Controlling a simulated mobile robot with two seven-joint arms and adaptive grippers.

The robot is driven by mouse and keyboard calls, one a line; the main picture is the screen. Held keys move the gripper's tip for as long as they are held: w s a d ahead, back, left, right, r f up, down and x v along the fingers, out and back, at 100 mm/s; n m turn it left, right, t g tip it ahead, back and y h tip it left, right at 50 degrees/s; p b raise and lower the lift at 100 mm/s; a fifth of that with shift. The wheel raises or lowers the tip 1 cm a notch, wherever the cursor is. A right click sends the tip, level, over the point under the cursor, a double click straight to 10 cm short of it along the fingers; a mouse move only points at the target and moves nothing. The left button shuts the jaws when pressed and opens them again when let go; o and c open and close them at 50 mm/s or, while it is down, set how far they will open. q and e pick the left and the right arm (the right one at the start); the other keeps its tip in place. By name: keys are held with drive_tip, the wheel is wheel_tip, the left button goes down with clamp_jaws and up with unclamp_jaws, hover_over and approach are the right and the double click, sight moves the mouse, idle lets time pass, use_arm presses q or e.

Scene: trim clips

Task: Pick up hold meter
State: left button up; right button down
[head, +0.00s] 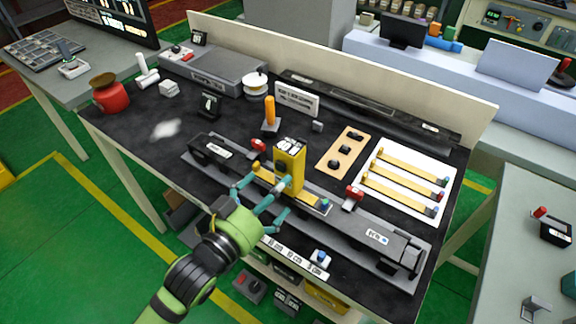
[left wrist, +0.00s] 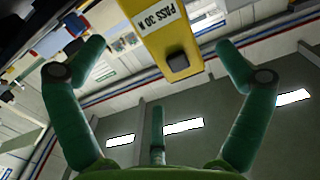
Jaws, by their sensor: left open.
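The hold meter, a yellow block with a white display on top, stands upright at the middle of the black fixture rail (head: 368,237) in the head view (head: 290,168). In the left wrist view its yellow body (left wrist: 163,28) reads "PASS 30 N" and carries a dark square button. My left gripper (head: 262,203) has teal fingers and is open just in front of the meter. In the left wrist view the fingers (left wrist: 160,52) are spread wide on either side of the meter, with a gap visible on each side. My right gripper does not show.
A yellow trim strip (head: 312,198) lies along the rail beneath the meter. A white tray (head: 413,160) of yellow strips and a wooden board (head: 328,168) with black knobs lie to the right. An orange-handled tool (head: 270,110) stands behind. Bare dark mat shows at left.

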sight(287, 171)
use_arm(q)
drive_tip(key=shift+w+d+r+h, duration=0.2)
drive_tip(key=shift+d+r+h, duration=0.05)
drive_tip(key=shift+r+h, duration=0.1)
drive_tip(key=shift+p+x, duration=0.6)
drive_tip(key=shift+x, duration=0.65)
drive_tip(key=x, duration=0.2)
drive_tip(key=p+x, duration=0.1)
drive_tip(key=x, duration=0.1)
drive_tip(key=shift+w+a+r+p, duration=0.15)
drive_tip(key=shift+w+r+p, duration=0.05)
drive_tip(key=shift+p, duration=0.1)
drive_tip(key=shift+w+f, duration=0.15)
drive_tip(key=shift+w, duration=0.05)
drive_tip(key=c, duration=1.3)
